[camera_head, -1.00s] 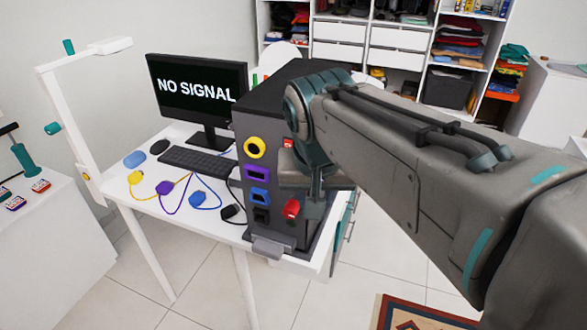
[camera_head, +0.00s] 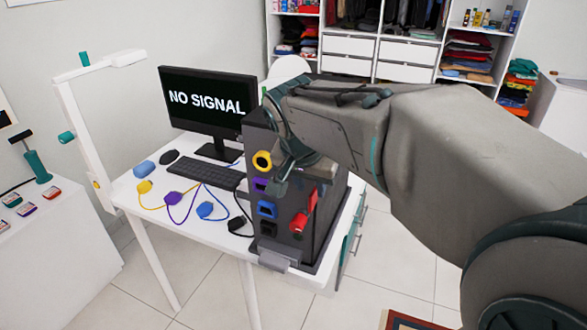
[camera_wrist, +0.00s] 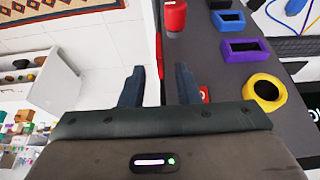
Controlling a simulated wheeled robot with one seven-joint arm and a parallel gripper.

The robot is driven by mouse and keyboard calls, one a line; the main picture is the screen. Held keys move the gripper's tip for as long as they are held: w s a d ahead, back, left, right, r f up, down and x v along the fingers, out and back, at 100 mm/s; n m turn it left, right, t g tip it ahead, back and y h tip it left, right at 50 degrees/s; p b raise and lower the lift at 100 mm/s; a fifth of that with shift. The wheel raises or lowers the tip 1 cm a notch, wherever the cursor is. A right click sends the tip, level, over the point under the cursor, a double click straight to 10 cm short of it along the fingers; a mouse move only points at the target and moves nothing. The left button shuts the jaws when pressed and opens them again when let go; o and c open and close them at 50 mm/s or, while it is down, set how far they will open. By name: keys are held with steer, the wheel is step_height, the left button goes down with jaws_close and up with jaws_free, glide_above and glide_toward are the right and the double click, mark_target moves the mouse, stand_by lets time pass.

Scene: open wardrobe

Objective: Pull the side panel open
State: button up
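The dark grey computer case (camera_head: 330,205) stands upright on the white desk, its front carrying coloured ports. A red strip (camera_head: 312,200) runs along the right edge of that front, above a red cylinder (camera_head: 299,222). In the wrist view the red strip (camera_wrist: 159,45) lies along the case edge, with the red cylinder (camera_wrist: 175,17) beside it. My gripper (camera_wrist: 159,87) is open, one finger over the case front and the other beyond its edge. It is empty; contact cannot be told. In the head view my gripper (camera_head: 282,180) is partly hidden by my arm.
A monitor (camera_head: 208,98), keyboard (camera_head: 205,170) and coloured cables lie left of the case. A white side table (camera_head: 50,240) stands at the left. Open shelves (camera_head: 350,46) stand at the back.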

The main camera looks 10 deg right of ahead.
mark_target(313, 193)
steer(key=shift+x, duration=2)
jaws_close()
steer(key=shift+s, duration=0.1)
